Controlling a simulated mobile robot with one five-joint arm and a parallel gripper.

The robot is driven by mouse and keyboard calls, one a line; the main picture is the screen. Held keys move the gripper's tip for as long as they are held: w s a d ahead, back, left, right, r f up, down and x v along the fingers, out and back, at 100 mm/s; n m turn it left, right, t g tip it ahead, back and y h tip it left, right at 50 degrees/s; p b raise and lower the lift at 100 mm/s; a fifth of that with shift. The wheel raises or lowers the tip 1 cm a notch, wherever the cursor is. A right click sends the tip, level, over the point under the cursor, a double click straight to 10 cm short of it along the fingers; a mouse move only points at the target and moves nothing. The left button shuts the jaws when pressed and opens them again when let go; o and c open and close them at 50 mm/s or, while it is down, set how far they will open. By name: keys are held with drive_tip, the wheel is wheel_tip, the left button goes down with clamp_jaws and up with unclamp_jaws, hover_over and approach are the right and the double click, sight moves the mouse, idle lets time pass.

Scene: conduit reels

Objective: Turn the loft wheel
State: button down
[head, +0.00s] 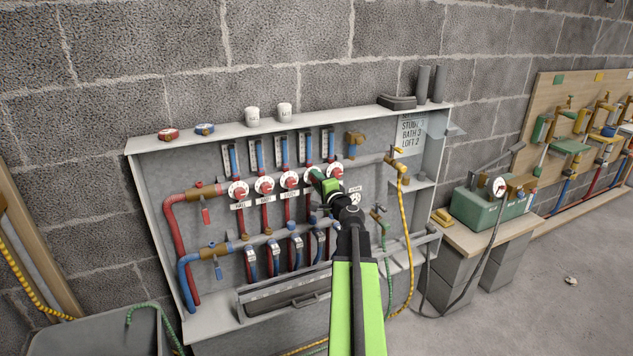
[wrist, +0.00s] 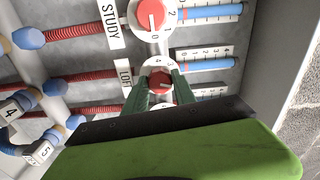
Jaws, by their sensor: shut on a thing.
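The loft wheel is a red knob on a white numbered dial (wrist: 158,64), beside a partly hidden label starting "LO" (wrist: 125,71). In the head view it appears to be the fourth red-and-white wheel (head: 311,173) in the row. My gripper (wrist: 159,84) has its two green fingers on either side of the red knob and is shut on it. In the head view my gripper (head: 320,180) reaches up to the panel and hides part of the wheel. The dial's setting is not clearly readable.
The study wheel (wrist: 150,14) sits just beside the loft wheel. Another wheel (head: 335,170) is close to the right of my gripper. A sign (head: 411,134) lists STUDY, "BATH 3" and "LOFT 2". A yellow hose (head: 404,225) hangs at the right.

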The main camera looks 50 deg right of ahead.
drive_tip(key=shift+d+n, duration=0.1)
drive_tip(key=shift+n, duration=1.9)
drive_tip(key=c, duration=1)
unclamp_jaws()
